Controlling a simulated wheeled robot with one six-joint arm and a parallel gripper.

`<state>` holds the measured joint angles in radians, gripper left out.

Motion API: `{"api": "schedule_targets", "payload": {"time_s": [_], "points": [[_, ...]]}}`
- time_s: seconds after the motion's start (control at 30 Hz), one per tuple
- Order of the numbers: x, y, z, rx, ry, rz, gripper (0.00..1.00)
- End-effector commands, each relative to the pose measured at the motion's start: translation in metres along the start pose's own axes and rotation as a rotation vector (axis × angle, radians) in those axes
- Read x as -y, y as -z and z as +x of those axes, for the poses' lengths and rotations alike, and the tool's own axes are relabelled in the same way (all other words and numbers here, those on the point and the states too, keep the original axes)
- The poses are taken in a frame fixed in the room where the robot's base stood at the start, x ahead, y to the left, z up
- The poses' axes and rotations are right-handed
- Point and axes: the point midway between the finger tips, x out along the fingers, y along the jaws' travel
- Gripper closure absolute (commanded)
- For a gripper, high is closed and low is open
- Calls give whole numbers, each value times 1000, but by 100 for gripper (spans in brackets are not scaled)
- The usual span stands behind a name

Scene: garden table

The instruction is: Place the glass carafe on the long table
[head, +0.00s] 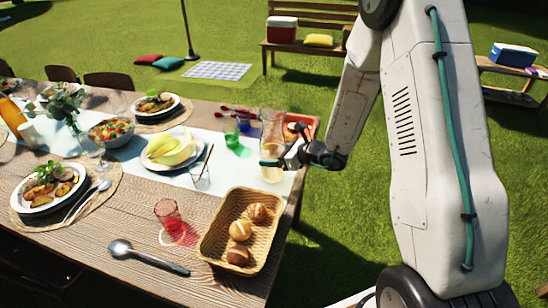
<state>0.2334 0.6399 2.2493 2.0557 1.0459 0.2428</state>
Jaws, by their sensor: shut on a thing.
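The glass carafe (272,148) is a tall clear vessel at the right end of the long table (140,225). It stands upright in the head view, over the end of the pale runner. My gripper (284,160) reaches it from the right and is shut on its middle. Whether the carafe's base touches the table cannot be told from this view.

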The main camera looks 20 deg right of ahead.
Motion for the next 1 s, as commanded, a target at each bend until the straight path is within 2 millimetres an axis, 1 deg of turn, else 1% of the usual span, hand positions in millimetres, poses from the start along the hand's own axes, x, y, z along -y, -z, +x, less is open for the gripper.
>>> {"api": "schedule_targets", "payload": {"time_s": [0.1,0.47,0.5,0.57,0.6,0.9,0.93,1.0], "points": [[0,8,4,3,0,-1,86],[1,10,4,3,0,-2,86],[0,12,5,0,0,-1,23],[0,11,5,0,0,-2,7],[0,11,5,0,0,-1,4],[0,9,4,1,0,-1,4],[0,8,3,1,0,-1,4],[1,8,-5,0,2,0,4]]}}
